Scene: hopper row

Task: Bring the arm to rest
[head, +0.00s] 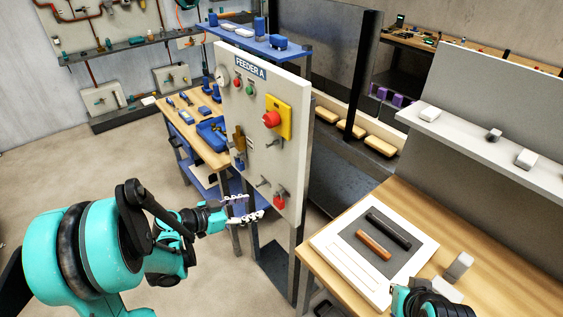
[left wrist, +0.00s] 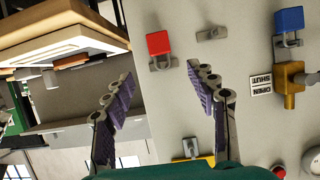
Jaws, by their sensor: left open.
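My left arm (head: 100,250) reaches in from the left of the head view. Its gripper (head: 249,206) is open and empty in front of the lower part of the FEEDER A panel (head: 290,95). In the left wrist view the two fingers of the gripper (left wrist: 160,85) stand apart with nothing between them. A red padlock (head: 279,201) hangs low on the panel, to the right of the fingers; it also shows in the left wrist view (left wrist: 159,43). A teal and black part of my right arm (head: 402,300) shows at the bottom right; its fingers cannot be made out.
The panel carries a red stop button (head: 271,119) on a yellow box and a gauge (head: 222,75). The left wrist view shows a blue padlock (left wrist: 289,20) and a yellow valve (left wrist: 288,82). A bench (head: 480,250) with a white board (head: 330,243) stands right. Floor left is clear.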

